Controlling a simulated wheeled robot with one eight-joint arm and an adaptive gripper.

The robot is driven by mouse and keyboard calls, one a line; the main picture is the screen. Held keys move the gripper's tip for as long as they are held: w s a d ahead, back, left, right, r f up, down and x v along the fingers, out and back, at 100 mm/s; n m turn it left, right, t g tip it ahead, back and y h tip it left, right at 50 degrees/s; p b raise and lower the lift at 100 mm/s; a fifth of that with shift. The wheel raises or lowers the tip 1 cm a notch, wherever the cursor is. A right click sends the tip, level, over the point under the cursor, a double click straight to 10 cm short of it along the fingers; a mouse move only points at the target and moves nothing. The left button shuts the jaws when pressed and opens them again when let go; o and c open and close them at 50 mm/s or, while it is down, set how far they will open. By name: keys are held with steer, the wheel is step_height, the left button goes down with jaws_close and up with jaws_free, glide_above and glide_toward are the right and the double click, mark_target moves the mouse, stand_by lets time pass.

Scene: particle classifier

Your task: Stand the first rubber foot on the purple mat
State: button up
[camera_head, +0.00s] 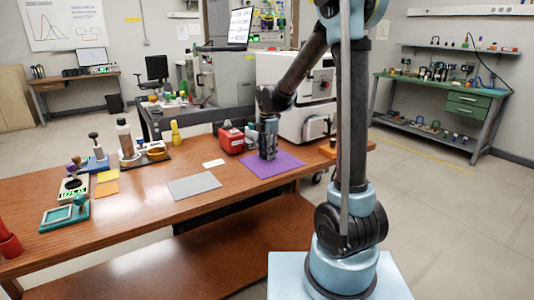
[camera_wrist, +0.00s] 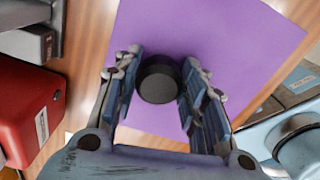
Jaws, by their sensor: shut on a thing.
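The purple mat (camera_head: 287,167) lies flat on the wooden bench, and it fills much of the wrist view (camera_wrist: 225,40). My gripper (camera_head: 267,155) points down over the left part of the mat. In the wrist view my gripper (camera_wrist: 157,72) is shut on a round black rubber foot (camera_wrist: 158,82), whose dark circular top shows between the two fingers. The foot appears over the mat. I cannot tell whether its underside touches the mat. In the head view the foot is hidden by the fingers or too small to make out.
A red box (camera_head: 231,140) stands left of the mat, and it also shows in the wrist view (camera_wrist: 28,112). A grey mat (camera_head: 194,186) and a small white card (camera_head: 214,163) lie farther left. A white machine (camera_head: 305,125) stands behind. The right part of the mat is clear.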

steer(key=shift+f, duration=0.1)
steer(key=o, duration=1.1)
step_height(320, 180, up, 11)
steer(key=s+d+r+m, duration=0.2)
steer(key=s+d+m, duration=0.5)
steer(key=s+d, duration=0.2)
steer(key=s+d+f+m, duration=0.4)
steer(key=s+m, duration=0.2)
steer(key=s, duration=0.1)
steer(key=s+d+f+m+t, duration=0.1)
steer(key=s+d+f+m, duration=0.3)
steer(key=s+m, duration=0.3)
steer(key=s+d+f+m+t, duration=0.1)
steer(key=s+d+f+m, duration=0.3)
steer(key=s, duration=0.5)
step_height(320, 180, down, 2)
steer(key=shift+f+m, duration=0.2)
steer(key=shift+m, duration=1)
